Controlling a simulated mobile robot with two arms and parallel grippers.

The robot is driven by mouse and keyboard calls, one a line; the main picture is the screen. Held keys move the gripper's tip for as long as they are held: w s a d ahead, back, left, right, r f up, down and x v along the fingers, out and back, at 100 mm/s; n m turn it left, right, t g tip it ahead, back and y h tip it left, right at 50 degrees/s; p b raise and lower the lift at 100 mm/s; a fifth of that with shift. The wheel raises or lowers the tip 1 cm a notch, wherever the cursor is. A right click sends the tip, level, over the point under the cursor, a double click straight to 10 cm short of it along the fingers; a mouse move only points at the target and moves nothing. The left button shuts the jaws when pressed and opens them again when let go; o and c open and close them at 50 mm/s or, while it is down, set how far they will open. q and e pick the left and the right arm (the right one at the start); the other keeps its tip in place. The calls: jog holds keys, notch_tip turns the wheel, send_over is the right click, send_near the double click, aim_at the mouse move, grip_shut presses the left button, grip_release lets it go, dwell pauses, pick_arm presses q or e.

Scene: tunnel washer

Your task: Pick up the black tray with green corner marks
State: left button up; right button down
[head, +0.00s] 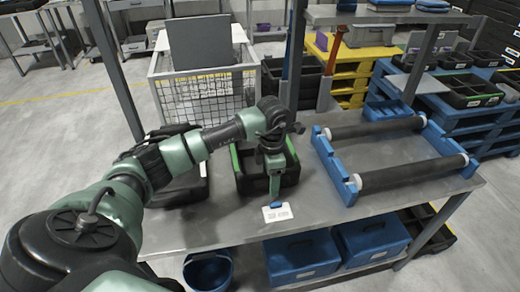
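The black tray with green corner marks (247,182) sits on the grey metal table (225,222), left of the blue roller frame. Green strips show on its left and right sides. My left arm comes in from the left, and its gripper (275,192) points down over the tray's front part, hiding some of it. I cannot tell whether the fingers touch the tray or how far apart they are. My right gripper is not in view.
Another black tray (192,192) lies left on the table, partly behind my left arm. A white label card (277,212) lies at the front edge. The blue roller frame (345,183) fills the right. Blue bins (302,258) stand below; a wire cage (205,95) stands behind.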

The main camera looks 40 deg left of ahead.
pick_arm(q)
jog(key=shift+f, duration=0.2)
grip_shut()
jog(key=shift+r, duration=0.1)
